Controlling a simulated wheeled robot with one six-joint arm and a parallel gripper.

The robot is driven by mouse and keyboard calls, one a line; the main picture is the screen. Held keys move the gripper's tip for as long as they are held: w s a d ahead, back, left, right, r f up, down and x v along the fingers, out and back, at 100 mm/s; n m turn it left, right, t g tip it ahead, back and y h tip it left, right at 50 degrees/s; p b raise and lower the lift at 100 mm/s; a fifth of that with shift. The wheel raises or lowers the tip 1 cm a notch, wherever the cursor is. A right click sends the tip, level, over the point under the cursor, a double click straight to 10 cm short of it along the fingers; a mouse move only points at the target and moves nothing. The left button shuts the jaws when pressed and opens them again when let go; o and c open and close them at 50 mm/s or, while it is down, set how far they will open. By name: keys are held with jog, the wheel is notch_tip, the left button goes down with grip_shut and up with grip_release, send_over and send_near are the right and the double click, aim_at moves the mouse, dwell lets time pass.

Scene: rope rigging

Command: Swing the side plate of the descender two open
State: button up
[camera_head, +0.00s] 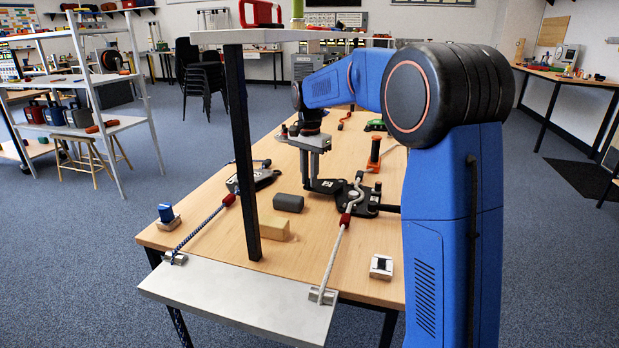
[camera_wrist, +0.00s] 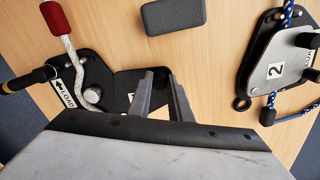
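Descender two shows at the right of the wrist view (camera_wrist: 262,75), with a silver side plate (camera_wrist: 283,62) marked "2". The plate lies over its black body, and a blue rope (camera_wrist: 287,15) runs out from it. In the head view descender two (camera_head: 264,178) is partly hidden by a black post. My gripper (camera_wrist: 163,80) is away to its left in the wrist view, fingers apart with nothing visible between them. The fingers are over or beside the black swung-out plate (camera_wrist: 135,82) of the other descender; contact is unclear. My gripper also shows in the head view (camera_head: 308,181).
The other descender (camera_head: 361,200) carries a white rope with a red sleeve (camera_head: 345,220). A dark grey block (camera_head: 288,202) lies between the descenders, and a wooden block (camera_head: 275,229) is nearer. A black post (camera_head: 243,150) supports a raised shelf. An orange-handled tool (camera_head: 375,152) stands behind.

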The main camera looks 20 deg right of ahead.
jog(key=o, duration=0.4)
jog(key=shift+r, duration=0.1)
notch_tip(320, 180, up, 7)
jog(key=shift+r, duration=0.15)
dwell(0.4)
